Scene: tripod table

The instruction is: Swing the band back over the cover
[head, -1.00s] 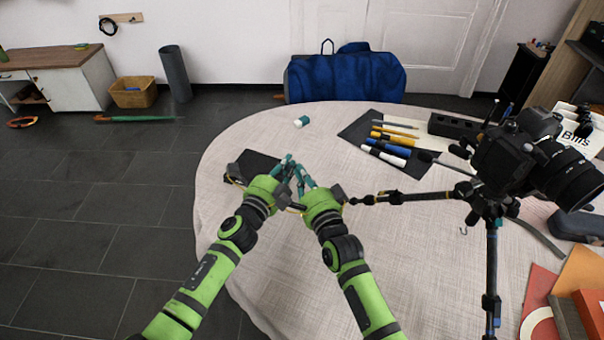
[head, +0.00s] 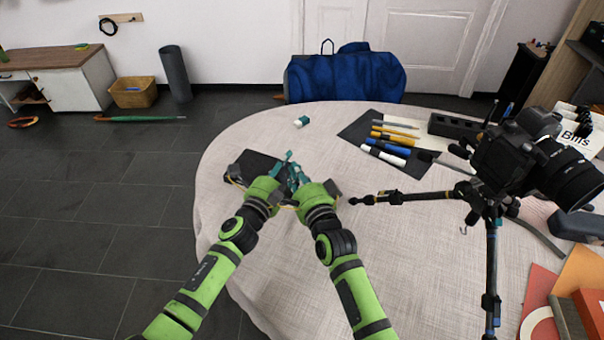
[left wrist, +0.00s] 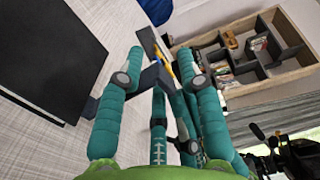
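A black notebook (head: 258,160) lies flat near the table's left edge; the left wrist view shows its plain dark cover (left wrist: 45,50) at upper left. My left gripper (head: 287,160) is at the notebook's right side, its teal fingertips (left wrist: 162,58) spread apart in the left wrist view. A dark grey strip, apparently the band (left wrist: 152,78), runs from near the notebook's edge behind one finger into the gap between them. I cannot tell whether it is gripped. My right gripper (head: 294,176) is close beside the left one; its finger opening is hidden.
A tripod with a camera (head: 520,150) stands on the right of the table, one leg (head: 410,198) reaching towards my right gripper. A dark mat (head: 360,128) with pens and a small white-and-green object (head: 302,121) lie behind. The table's front middle is clear.

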